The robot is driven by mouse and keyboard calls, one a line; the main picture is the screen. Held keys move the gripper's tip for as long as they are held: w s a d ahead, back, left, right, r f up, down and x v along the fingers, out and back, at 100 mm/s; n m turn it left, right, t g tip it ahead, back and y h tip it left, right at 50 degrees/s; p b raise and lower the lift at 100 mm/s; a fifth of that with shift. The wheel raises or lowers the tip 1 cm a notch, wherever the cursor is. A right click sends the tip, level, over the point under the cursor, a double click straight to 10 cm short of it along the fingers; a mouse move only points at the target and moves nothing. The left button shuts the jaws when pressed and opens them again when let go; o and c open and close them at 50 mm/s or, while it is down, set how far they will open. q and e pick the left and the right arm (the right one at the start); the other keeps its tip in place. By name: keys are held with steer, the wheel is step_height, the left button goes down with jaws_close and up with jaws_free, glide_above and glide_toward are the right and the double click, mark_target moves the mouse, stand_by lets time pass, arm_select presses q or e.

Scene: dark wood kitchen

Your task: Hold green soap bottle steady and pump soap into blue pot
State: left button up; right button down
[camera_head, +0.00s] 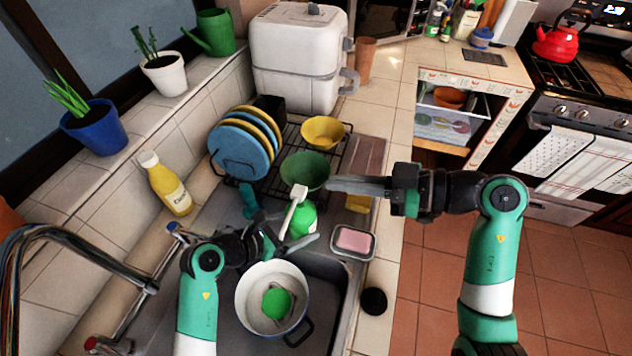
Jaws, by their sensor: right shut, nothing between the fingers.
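The green soap bottle (301,222) stands behind the pot at the sink's far side, with its white pump top (297,194) tilted and its spout pointing down-left. My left gripper (285,238) is at the bottle's lower part, with a grey finger crossing in front of it; whether it grips the bottle cannot be told. My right gripper (331,184) is shut and empty, its tips just right of the pump top and apart from it in the picture. The pot (246,312), white inside with a dark blue rim and handle, sits in the sink and holds a round green thing (278,303).
A dish rack holds plates (238,150), a green bowl (305,170) and a yellow bowl (323,132) behind the bottle. A soap dish (354,242) is on the right rim. A yellow bottle (166,186) and the tap (75,255) are on the left.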

steer(key=v, duration=0.4)
stand_by(0.6)
arm_select(q)
steer(key=o, duration=0.8)
steer(key=shift+c, duration=0.2)
steer(key=v, duration=0.7)
steer(key=shift+s+a+r, duration=0.1)
steer(key=shift+s+a, duration=0.1)
